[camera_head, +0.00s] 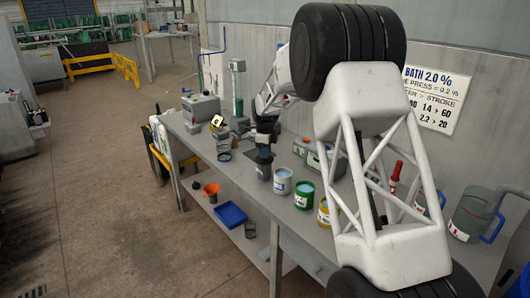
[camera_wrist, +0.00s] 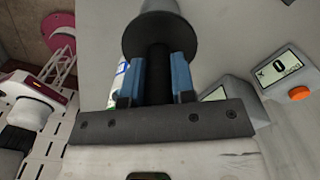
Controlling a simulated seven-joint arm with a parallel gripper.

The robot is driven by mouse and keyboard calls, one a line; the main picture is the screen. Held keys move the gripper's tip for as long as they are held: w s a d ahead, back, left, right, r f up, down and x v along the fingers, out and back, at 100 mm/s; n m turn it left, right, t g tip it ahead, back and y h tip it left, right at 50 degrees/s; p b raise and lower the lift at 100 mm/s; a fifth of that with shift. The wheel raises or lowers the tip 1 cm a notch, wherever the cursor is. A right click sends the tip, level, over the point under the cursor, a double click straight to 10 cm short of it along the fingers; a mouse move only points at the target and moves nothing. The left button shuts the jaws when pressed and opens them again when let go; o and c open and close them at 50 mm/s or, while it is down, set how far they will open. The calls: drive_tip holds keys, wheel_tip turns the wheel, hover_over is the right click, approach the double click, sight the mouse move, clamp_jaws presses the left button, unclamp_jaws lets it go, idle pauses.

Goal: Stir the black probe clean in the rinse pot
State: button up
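My gripper (camera_wrist: 158,80) has its two blue fingers closed on the black probe (camera_wrist: 158,70), seen in the wrist view. A wide dark collar and a grey body continue beyond the fingers. The labels are too small to show which is the rinse pot.
The bench (camera_head: 253,196) runs along the wall. Grey jugs with blue handles (camera_head: 470,215) stand at right.

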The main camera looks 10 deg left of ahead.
drive_tip(key=shift+o, duration=1.2)
clamp_jaws()
drive_tip(key=shift+r, duration=0.25)
drive_tip(key=shift+r, duration=2.2)
drive_tip(key=shift+r, duration=0.25)
drive_tip(key=shift+r, duration=2.2)
drive_tip(key=shift+s+d, duration=0.1)
